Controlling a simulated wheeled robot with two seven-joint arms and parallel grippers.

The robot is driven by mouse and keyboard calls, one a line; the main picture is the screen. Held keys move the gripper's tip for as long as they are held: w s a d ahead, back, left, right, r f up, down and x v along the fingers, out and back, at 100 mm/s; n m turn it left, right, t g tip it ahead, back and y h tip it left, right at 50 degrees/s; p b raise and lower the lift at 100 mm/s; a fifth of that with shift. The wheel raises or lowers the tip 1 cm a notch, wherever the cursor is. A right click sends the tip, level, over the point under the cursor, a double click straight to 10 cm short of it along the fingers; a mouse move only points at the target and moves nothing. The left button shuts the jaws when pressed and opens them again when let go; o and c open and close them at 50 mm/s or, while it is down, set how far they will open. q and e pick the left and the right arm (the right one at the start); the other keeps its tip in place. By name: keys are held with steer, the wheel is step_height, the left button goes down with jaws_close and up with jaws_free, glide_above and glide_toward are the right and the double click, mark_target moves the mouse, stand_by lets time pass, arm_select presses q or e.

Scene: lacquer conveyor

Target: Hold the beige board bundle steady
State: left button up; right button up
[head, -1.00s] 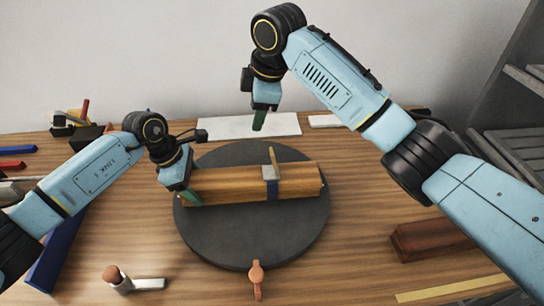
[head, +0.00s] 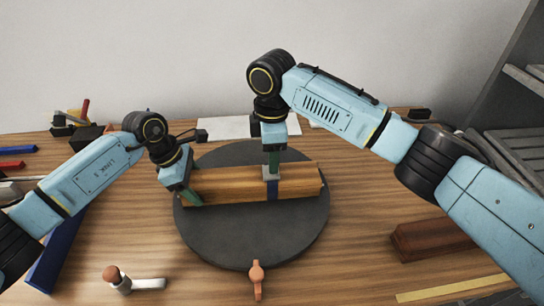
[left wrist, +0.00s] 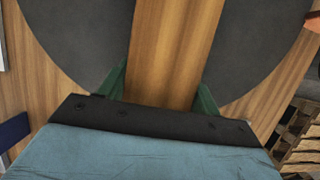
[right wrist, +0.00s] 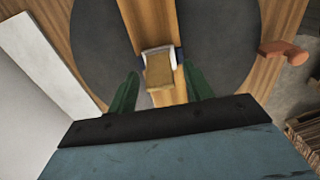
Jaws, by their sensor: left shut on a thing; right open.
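The beige board bundle (head: 232,184) lies flat across a dark round turntable (head: 250,235). A clamp or strap (head: 271,190) with grey and blue parts sits around its middle. My left gripper (head: 183,193) is shut on the bundle's left end; in the left wrist view its green fingers flank the boards (left wrist: 172,45). My right gripper (head: 272,163) is open just above the clamp. In the right wrist view its fingers (right wrist: 160,82) stand on either side of the clamp's tan piece (right wrist: 160,72), without visible contact. In the head view the right fingers hide that piece.
A brown-topped silver tool (head: 130,281) lies front left. A dark red-brown block (head: 428,241) lies at right, and a white sheet (head: 225,127) lies behind the turntable.

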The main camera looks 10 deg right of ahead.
mark_target(265, 172)
steer(key=shift+f, duration=0.85)
steer(key=shift+c, duration=0.4)
steer(key=c, duration=0.9)
steer(key=shift+a, duration=0.1)
steer(key=shift+a+f+h, duration=0.1)
steer(key=shift+a+h, duration=0.15)
steer(key=shift+h, duration=0.4)
steer(key=shift+a+f+h, duration=0.1)
steer(key=shift+a+h, duration=0.1)
steer(key=shift+h, duration=0.45)
steer(key=shift+a+f+h, duration=0.15)
steer(key=shift+a+h, duration=0.05)
steer(key=shift+h, duration=0.55)
steer(key=shift+a+f+h, duration=0.15)
steer(key=shift+h, duration=0.6)
